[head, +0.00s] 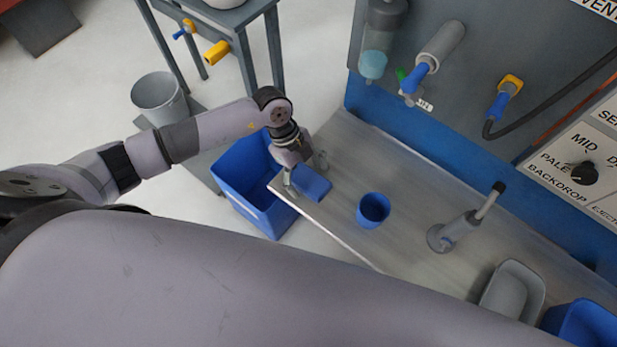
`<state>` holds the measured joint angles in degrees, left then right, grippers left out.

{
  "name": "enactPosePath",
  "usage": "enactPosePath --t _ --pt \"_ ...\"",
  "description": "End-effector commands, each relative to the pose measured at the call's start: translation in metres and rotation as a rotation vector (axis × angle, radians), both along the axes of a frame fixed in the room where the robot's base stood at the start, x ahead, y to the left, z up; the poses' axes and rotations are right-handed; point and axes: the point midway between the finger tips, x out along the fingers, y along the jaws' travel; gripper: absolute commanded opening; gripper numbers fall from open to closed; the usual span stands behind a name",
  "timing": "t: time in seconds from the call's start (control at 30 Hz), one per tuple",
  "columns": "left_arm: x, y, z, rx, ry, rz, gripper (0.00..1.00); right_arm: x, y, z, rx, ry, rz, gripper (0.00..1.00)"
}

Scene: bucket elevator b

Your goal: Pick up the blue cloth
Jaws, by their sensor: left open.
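The blue cloth (312,182) is a small flat blue piece at the left end of the grey worktop (345,226). My left gripper (304,176) is over the cloth, coming from the left with its fingers pointing down around it. The fingers are apart, one on the left of the cloth and one behind it on the right. I cannot tell whether they touch it. My right gripper is not in view.
A blue cup (373,210) stands right of the cloth. Further right are a lever fixture (462,228), a grey tub (512,289) and a blue bin (583,325). A large blue crate (243,199) stands on the floor below the worktop's left end. A grey bucket (158,97) is further left.

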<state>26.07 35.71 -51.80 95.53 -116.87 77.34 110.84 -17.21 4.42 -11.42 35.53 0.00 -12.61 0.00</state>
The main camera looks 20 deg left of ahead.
Motion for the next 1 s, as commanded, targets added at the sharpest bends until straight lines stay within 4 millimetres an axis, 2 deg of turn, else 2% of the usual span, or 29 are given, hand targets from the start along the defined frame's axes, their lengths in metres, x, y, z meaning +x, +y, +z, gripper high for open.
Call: enactPosePath --t 0.1,0.87,1.0 --pt "-0.0001 0.0001 0.0 0.0 0.0 0.0 0.76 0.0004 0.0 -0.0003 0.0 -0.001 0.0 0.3" --pt "0.0 0.0003 0.0005 0.0 0.0 0.0 0.25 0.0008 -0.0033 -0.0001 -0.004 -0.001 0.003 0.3" --pt "0.0001 0.0003 0.0006 0.0 0.0 0.0 0.25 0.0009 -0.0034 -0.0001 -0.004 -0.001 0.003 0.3"
